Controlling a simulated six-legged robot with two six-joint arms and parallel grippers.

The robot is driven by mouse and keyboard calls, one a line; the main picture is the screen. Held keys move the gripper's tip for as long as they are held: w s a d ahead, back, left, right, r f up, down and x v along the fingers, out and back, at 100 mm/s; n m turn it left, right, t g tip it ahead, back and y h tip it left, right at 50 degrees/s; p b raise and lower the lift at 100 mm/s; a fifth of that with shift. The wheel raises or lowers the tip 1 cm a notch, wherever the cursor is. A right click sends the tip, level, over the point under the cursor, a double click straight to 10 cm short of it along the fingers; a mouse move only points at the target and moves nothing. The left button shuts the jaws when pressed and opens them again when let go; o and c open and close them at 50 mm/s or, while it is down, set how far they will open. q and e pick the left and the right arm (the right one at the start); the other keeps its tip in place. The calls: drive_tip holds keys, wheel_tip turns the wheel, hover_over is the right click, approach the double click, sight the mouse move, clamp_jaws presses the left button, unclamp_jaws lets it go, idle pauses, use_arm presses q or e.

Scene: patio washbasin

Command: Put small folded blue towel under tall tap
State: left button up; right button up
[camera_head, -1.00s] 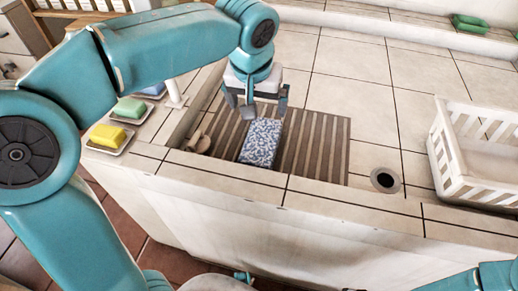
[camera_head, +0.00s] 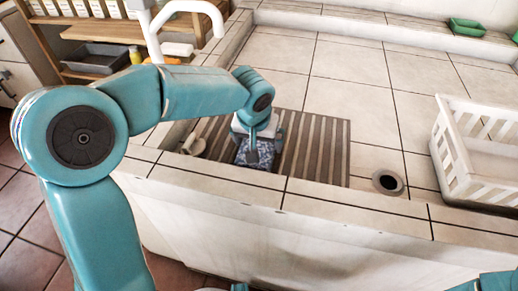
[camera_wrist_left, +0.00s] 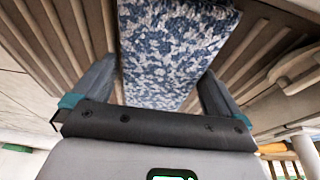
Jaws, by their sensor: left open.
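The small folded blue towel (camera_head: 255,158), with a blue and white mottled pattern, lies on the brown slatted mat (camera_head: 318,150) in the basin. My left gripper (camera_head: 258,147) is low over it, open, and hides much of it in the head view. In the left wrist view the towel (camera_wrist_left: 175,45) lies between the two spread fingers, with a finger on each side; I cannot tell whether they touch it. A tall white tap (camera_head: 185,8) with a curved spout stands at the upper left. My right gripper is out of view.
A white slatted crate (camera_head: 452,150) stands at the right, near a round drain (camera_head: 388,182). A small beige object (camera_head: 195,143) is at the mat's left end. The tiled basin floor behind the mat is clear.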

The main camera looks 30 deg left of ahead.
use_arm(q)
drive_tip(key=shift+w+f, duration=0.15)
drive_tip(key=shift+f, duration=0.25)
drive_tip(key=c, duration=1)
drive_tip(key=shift+r, duration=0.15)
drive_tip(key=shift+c, duration=0.2)
